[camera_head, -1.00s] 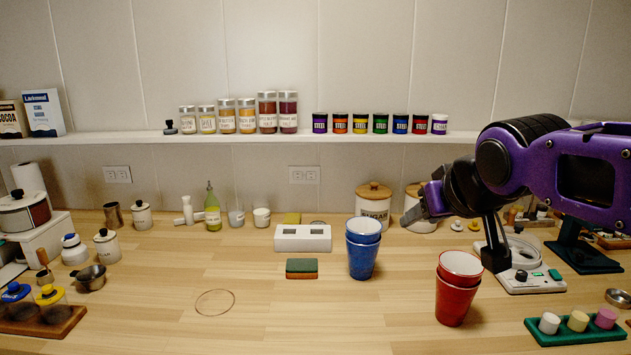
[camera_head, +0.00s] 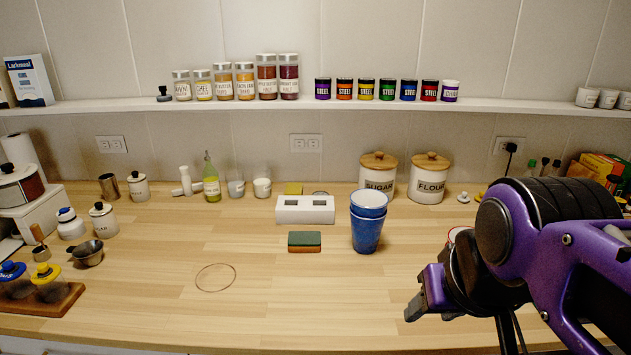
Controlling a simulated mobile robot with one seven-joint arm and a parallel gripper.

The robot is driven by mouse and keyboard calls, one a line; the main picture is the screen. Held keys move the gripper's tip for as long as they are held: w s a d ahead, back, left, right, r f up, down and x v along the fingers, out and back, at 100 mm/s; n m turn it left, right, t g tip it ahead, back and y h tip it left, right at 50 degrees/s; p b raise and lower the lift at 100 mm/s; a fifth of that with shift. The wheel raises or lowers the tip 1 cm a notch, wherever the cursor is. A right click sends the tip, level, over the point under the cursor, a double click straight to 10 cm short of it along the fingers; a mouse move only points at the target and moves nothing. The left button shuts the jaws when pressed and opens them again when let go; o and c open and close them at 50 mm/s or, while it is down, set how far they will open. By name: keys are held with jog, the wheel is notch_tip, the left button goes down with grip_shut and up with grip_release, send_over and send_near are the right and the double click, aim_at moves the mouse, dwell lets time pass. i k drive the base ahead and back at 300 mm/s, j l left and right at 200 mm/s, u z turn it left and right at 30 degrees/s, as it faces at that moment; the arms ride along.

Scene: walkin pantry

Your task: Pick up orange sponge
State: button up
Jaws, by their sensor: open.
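A small sponge block (camera_head: 304,243) lies on the wooden counter, left of the blue cups. It has a dark green top and an orange-brown front side. My gripper (camera_head: 420,304) is open and empty at the lower right, above the counter. It is to the right of the sponge and nearer the camera, well apart from it. Only its side shows, so part of the jaws is hidden.
Stacked blue cups (camera_head: 367,228) stand just right of the sponge, and a white two-slot block (camera_head: 305,210) stands behind it. My arm mostly hides the red cups.

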aim_at(298, 242)
jog(key=j, duration=0.9)
jog(key=k+j, duration=0.1)
jog(key=j, duration=0.2)
jog(key=k+j, duration=0.15)
jog(key=j, duration=0.15)
jog(key=i+l, duration=0.1)
jog(key=l, duration=0.2)
jog(key=i+l, duration=0.15)
jog(key=l, duration=0.15)
